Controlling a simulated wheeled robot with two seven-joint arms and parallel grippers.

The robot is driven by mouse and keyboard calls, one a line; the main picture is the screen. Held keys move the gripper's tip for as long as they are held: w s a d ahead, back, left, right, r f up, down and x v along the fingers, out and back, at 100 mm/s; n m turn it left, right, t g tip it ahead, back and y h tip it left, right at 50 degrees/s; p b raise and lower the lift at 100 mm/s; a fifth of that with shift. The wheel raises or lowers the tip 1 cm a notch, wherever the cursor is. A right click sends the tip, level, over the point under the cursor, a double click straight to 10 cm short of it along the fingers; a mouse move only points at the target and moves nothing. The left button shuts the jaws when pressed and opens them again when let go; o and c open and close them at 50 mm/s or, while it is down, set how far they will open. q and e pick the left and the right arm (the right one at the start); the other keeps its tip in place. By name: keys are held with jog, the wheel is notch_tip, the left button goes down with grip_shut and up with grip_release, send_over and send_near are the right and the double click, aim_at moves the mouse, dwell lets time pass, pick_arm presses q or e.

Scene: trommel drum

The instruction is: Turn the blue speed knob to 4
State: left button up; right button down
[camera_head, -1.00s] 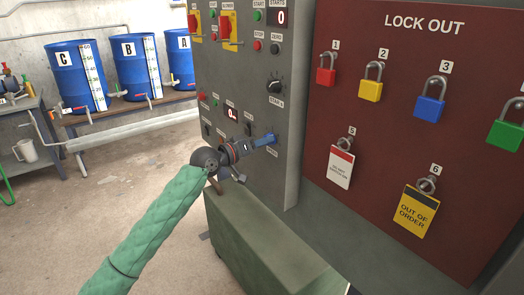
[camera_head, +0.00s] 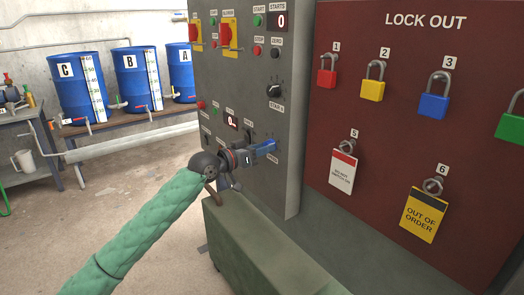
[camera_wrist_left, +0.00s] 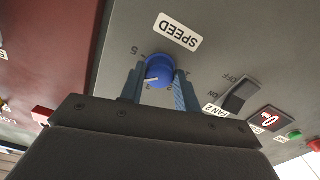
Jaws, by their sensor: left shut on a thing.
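The blue speed knob (camera_wrist_left: 158,71) sits on the grey control panel (camera_wrist_left: 115,50) under a white SPEED label (camera_wrist_left: 167,31), upside down in the left wrist view. A pale pointer line shows on its face; the number it points at is too small to tell. My left gripper (camera_wrist_left: 157,83) has its two blue fingers on either side of the knob, shut on it. In the head view my left gripper (camera_head: 268,147) reaches the lower right of the panel, and its fingers hide the knob there. My right gripper is not in view.
A FAN 2 switch (camera_wrist_left: 239,97) is close beside the knob. A dark red lock-out board (camera_head: 400,150) with several padlocks stands to the right. A green box-like bench (camera_head: 255,250) is below the panel. Blue barrels (camera_head: 80,85) stand at the back left.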

pick_arm(q)
jog(key=shift+f, duration=0.2)
jog(key=o, duration=1)
jog(key=shift+r, duration=0.1)
jog(key=shift+v, duration=3.9)
